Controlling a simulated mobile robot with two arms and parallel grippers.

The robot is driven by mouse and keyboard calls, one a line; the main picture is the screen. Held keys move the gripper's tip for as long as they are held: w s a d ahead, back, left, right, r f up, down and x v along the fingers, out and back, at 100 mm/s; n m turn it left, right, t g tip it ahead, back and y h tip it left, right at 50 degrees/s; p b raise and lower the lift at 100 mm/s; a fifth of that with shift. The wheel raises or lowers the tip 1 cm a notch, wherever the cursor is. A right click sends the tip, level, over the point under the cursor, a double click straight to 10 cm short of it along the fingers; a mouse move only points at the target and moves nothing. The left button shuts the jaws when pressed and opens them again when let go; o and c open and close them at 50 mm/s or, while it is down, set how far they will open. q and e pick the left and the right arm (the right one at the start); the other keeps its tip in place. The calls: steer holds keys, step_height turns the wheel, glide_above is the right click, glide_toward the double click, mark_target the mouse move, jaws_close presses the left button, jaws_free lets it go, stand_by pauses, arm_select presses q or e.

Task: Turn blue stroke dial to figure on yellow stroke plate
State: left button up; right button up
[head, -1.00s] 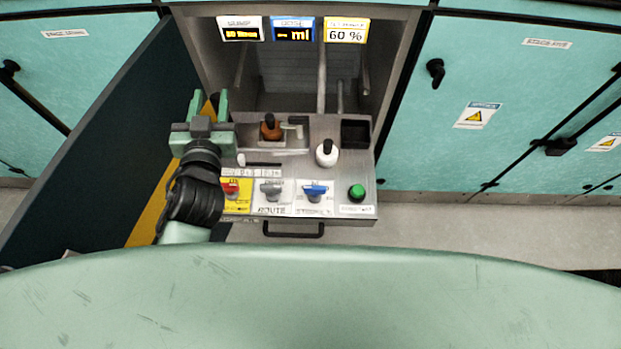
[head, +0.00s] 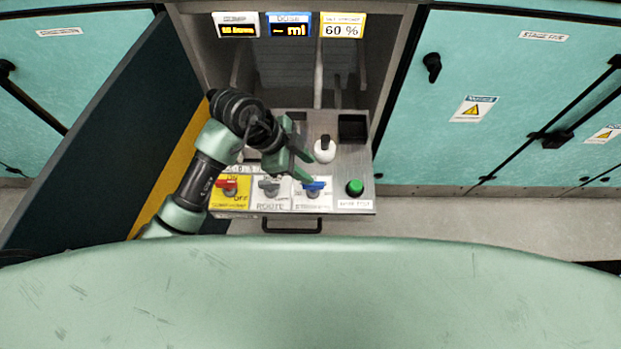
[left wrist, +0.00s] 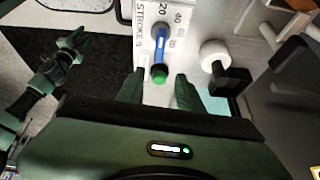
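The blue stroke dial (head: 314,186) sits on a white scale plate on the drawer panel. The yellow stroke plate (head: 342,25) above reads 60 %. My left gripper (head: 306,165) is over the panel, just above the dial in the head view. In the left wrist view its fingers (left wrist: 158,88) are apart, empty, with the dial beyond them. My right gripper (left wrist: 78,40) shows small at the left; its opening is unclear.
The green button (head: 355,187) is right of the dial, and the white knob (head: 324,151) stands behind it. A grey dial (head: 268,186) and red dial (head: 228,186) are to the left. An open dark door (head: 100,130) stands left. A drawer handle (head: 292,228) projects in front.

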mark_target(313, 188)
arm_select(q)
steer(key=shift+y, duration=0.6)
steer(key=x, duration=0.2)
steer(key=a+x, duration=0.1)
steer(key=x, duration=0.4)
steer(key=shift+s+a+f, duration=0.1)
steer(key=shift+s+f, duration=0.1)
steer(key=shift+f, duration=0.5)
jaws_close()
